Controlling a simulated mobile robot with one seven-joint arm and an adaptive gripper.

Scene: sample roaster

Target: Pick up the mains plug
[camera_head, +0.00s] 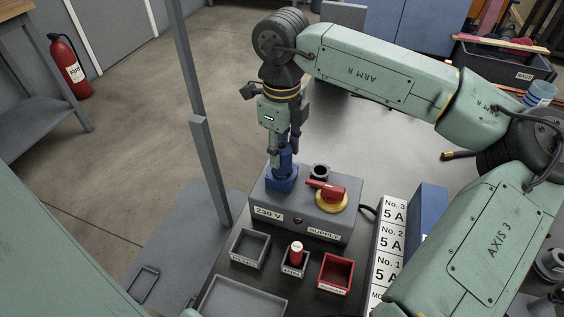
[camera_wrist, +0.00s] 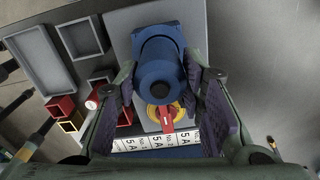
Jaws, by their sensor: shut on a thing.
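The blue mains plug (camera_head: 285,161) stands upright at the left of the grey supply box (camera_head: 325,219), above a blue square base. I cannot tell whether it is seated in that base or raised from it. My gripper (camera_head: 283,148) points straight down from above and is shut on the plug. In the wrist view the blue round body of the plug (camera_wrist: 160,62) lies between the two dark-padded fingers of my gripper (camera_wrist: 162,95). The fingers hide part of its sides.
A red rotary switch (camera_head: 327,187) on a yellow disc and a dark round socket (camera_head: 320,171) are on the box top. In front are small grey trays (camera_head: 235,258), a red tray (camera_head: 349,274) and a red-topped item (camera_head: 296,251). A grey post (camera_head: 211,170) rises at left.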

